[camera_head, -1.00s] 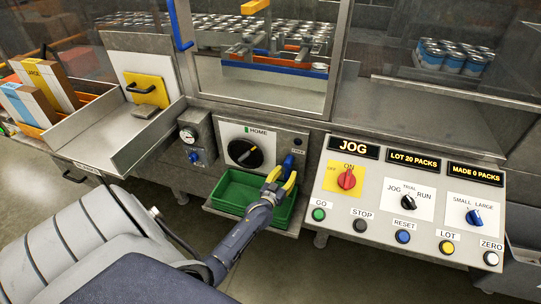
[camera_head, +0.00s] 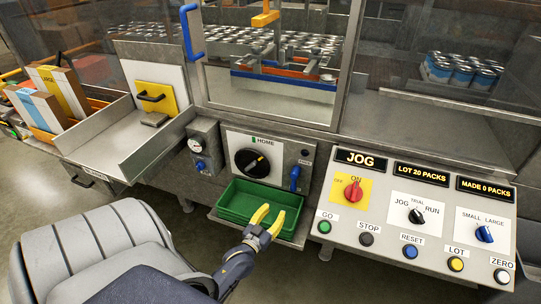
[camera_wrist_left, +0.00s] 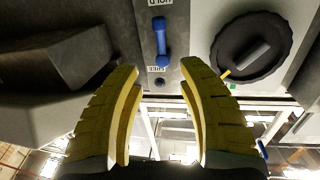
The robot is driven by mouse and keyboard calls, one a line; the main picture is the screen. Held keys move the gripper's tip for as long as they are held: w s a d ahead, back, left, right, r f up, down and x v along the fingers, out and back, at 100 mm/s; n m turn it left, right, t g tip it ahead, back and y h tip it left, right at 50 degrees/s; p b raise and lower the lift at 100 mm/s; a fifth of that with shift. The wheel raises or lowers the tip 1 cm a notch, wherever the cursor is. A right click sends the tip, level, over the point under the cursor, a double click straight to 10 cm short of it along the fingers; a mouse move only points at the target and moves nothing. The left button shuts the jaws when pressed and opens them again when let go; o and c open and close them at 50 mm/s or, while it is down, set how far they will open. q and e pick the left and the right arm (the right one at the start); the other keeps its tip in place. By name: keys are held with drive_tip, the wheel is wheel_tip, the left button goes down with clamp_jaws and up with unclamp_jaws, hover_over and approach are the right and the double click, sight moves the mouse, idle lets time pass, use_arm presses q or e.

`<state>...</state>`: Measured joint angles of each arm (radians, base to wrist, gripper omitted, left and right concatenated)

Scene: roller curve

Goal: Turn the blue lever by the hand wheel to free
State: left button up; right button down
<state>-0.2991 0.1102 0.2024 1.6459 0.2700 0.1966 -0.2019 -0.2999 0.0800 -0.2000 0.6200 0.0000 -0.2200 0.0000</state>
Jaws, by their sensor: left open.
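The blue lever (camera_head: 295,178) sits on the grey panel right of the black hand wheel (camera_head: 252,162). Its handle hangs downward. The left wrist view is upside down; there the lever (camera_wrist_left: 161,41) lies between the HOLD label (camera_wrist_left: 161,3) and the FREE label (camera_wrist_left: 159,69), its outer end toward HOLD. The hand wheel (camera_wrist_left: 252,48) is beside it, with a yellow mark near its rim. My left gripper (camera_head: 273,217) is open and empty, below and in front of the lever and apart from it. Its yellow fingers (camera_wrist_left: 166,85) point toward the panel. My right gripper is not in view.
A green tray (camera_head: 232,212) lies under the wheel panel, just behind my left gripper. A sloped control panel (camera_head: 385,240) with knobs and buttons stands to the right. A gauge box (camera_head: 203,150) is left of the wheel. A glass guard with a blue handle (camera_head: 188,30) stands above.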

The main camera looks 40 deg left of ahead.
use_arm(q)
drive_tip(key=s+d+f+m+g+h, duration=0.1)
drive_tip(key=s+d+f+g, duration=0.1)
drive_tip(key=f, duration=0.8)
drive_tip(key=s+d+f+g+h, duration=0.1)
drive_tip(key=s+d+f+g, duration=0.1)
drive_tip(key=f, duration=0.8)
drive_tip(key=shift+s+d+f+m+g, duration=0.4)
drive_tip(key=shift+s+g, duration=0.2)
drive_tip(key=shift+s, duration=0.8)
drive_tip(key=shift+r, duration=0.1)
